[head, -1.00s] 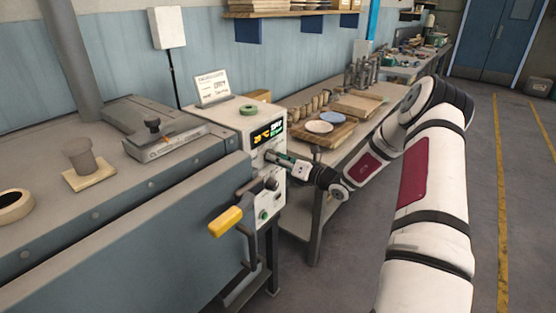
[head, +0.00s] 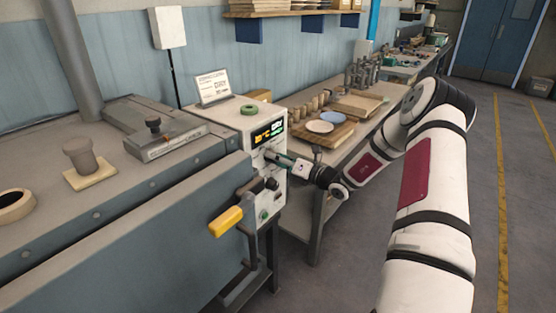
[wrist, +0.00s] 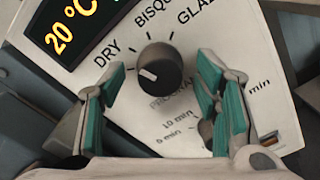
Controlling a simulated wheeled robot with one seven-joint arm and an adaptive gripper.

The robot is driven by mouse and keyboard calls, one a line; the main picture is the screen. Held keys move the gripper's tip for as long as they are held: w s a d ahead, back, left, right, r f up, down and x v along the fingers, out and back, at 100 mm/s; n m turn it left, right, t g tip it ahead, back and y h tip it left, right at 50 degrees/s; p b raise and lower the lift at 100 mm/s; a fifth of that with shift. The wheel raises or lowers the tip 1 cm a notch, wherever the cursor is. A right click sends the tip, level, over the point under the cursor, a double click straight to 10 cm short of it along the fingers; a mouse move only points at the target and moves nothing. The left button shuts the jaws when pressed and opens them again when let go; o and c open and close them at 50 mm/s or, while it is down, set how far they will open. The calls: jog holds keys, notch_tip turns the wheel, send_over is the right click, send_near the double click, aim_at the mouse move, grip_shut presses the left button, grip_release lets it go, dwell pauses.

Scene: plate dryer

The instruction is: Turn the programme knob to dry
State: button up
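The programme knob (wrist: 160,70) is black and round, on the white control panel (wrist: 185,140). My gripper (wrist: 160,85) is open, with teal-padded fingers on the left and right of the knob. I see gaps between the pads and the knob; whether the tips reach its depth is unclear. In the head view my gripper (head: 280,160) is at the panel below the display (head: 268,133) and hides the knob.
A lever with a yellow handle (head: 226,221) sticks out in front of the dryer, left of the panel. A green ring (head: 249,109) lies on top of the control box. A bench with plates (head: 320,126) stands behind my arm. The floor at right is clear.

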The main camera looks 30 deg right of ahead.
jog(key=v, duration=1.2)
dwell(0.5)
